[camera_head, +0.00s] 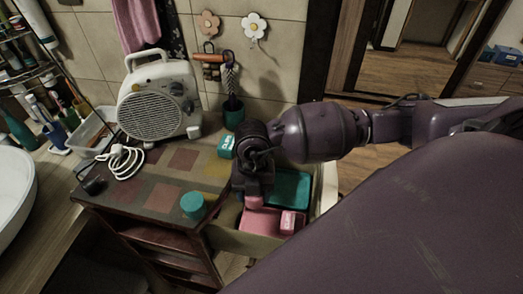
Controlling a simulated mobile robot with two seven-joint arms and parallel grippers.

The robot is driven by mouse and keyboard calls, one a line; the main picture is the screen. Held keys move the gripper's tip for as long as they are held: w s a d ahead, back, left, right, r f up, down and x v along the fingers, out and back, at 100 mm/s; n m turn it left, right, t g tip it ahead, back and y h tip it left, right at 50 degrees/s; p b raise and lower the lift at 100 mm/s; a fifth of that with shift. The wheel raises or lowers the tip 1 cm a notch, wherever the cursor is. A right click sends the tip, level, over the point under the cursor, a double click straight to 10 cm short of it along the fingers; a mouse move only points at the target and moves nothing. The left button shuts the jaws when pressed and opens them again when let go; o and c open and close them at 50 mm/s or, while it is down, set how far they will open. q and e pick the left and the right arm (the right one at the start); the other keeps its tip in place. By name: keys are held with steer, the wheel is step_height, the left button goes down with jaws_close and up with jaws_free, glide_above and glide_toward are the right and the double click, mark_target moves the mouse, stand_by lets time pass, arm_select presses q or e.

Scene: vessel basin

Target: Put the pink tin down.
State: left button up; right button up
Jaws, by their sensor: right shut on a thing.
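My right gripper (254,193) reaches down over an open box beside the patterned table. It is shut on a small pink tin (254,203), of which only a little shows below the fingers. The tin is over or in the left part of a pink tray (262,222); I cannot tell whether it touches the tray. A second pink item, a small box with a pale label (291,222), sits at the right of the pink tray. A teal tray (294,186) lies behind the pink one, partly hidden by my gripper. My left gripper is not in view.
On the table (150,195) stand a teal cylindrical tin (193,206), a teal box (226,146), a white fan heater (155,100) and its coiled white cable (122,160). A white basin (14,185) is at far left.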

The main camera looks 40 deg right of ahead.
mark_target(255, 231)
step_height(255, 231, down, 17)
stand_by(0.5)
steer(key=shift+f, duration=0.15)
steer(key=o, duration=0.6)
steer(key=shift+o, duration=0.5)
step_height(255, 231, up, 12)
steer(key=w, duration=0.1)
steer(key=shift+d, duration=0.45)
